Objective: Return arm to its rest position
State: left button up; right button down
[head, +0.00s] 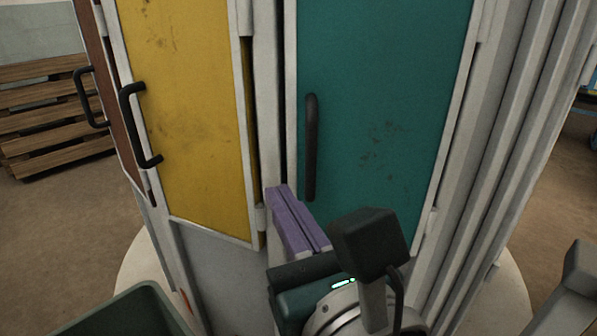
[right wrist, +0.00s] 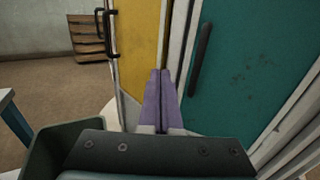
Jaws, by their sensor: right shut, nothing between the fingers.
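My right gripper (head: 285,195) has purple fingers that are pressed together with nothing between them. In the head view it is low in the middle, in front of the cabinet, near the gap between the yellow door and the teal door. My left gripper is not in view.
The cabinet has a yellow door (head: 190,110), a teal door (head: 385,100) and a brown door (head: 103,80), each with a black handle. A dark green bin (head: 125,315) stands at the lower left. Wooden pallets (head: 50,115) are at the back left. Bare floor lies left of the cabinet.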

jog(key=s+d+r+m+g+h+p, duration=0.1)
jog(key=d+r+m+h+p, duration=0.35)
jog(key=d+m, duration=0.55)
jog(key=s+d+r+m+g+h+p, duration=0.25)
jog(key=d+m+h+p, duration=0.4)
jog(key=m, duration=0.45)
jog(key=s+d+m+g+p, duration=0.5)
jog(key=s+d+m, duration=0.15)
jog(key=m, duration=0.35)
jog(key=s+a+r+m+g+y+p, duration=0.1)
jog(key=s+r+m+g+y+p, duration=0.4)
jog(key=s+m, duration=0.5)
notch_tip(320, 180, up, 37)
jog(key=s+n+h+p, duration=0.1)
jog(key=n+p, duration=0.1)
jog(key=p, duration=3.5)
jog(key=shift+a+t, duration=0.15)
jog(key=shift+t, duration=0.2)
